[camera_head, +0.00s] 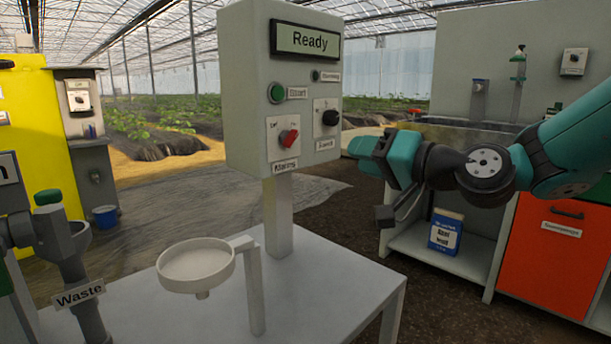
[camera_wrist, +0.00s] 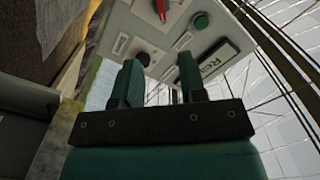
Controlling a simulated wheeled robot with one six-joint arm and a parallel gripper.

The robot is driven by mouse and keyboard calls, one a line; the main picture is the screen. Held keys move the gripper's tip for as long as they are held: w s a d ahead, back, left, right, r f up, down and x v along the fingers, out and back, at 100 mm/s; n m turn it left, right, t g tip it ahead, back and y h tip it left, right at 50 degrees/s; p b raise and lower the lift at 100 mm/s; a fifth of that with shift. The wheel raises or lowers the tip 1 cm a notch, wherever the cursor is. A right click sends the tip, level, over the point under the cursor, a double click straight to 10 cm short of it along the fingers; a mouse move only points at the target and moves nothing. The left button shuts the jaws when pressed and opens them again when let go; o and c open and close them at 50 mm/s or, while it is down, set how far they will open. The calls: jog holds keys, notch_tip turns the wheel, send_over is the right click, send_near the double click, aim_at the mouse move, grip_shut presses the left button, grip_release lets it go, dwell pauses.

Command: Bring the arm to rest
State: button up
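My gripper (camera_head: 364,150) is in the head view just right of the grey control box (camera_head: 245,95), at the height of its lower knobs. It also shows in the wrist view (camera_wrist: 159,76), where its two fingers stand apart with nothing between them. My teal and dark arm reaches in from the right edge, bent at the wrist. The box display (camera_head: 306,41) reads "Ready". Below it are a green button (camera_head: 277,93), a red selector (camera_head: 289,138) and a black knob (camera_head: 330,118). The gripper appears apart from the box.
A white table (camera_head: 340,290) carries the box post and a round white dish (camera_head: 196,262). A "Waste" pipe (camera_head: 75,265) stands at the left. Behind my arm are an orange cabinet (camera_head: 545,265) and a shelf with a blue and white package (camera_head: 445,232).

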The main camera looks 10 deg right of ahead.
jog(key=s+a+f+n+g+h, duration=0.1)
jog(key=s+a+f+n+g, duration=0.3)
jog(key=s, duration=0.3)
jog(key=s+a+f+n+g+h, duration=0.1)
jog(key=s+a+f+n+g, duration=0.15)
jog(key=s+f+g, duration=0.35)
jog(key=s+d+f+n+g+h, duration=0.1)
jog(key=s+d+f+g+h, duration=0.1)
jog(key=s, duration=0.5)
jog(key=s+d+f+n+g+h, duration=0.1)
jog(key=s+f+n+g+h, duration=0.15)
jog(key=s, duration=0.45)
notch_tip(320, 180, up, 32)
jog(key=m+p, duration=0.1)
jog(key=p, duration=3.1)
jog(key=shift+r, duration=0.15)
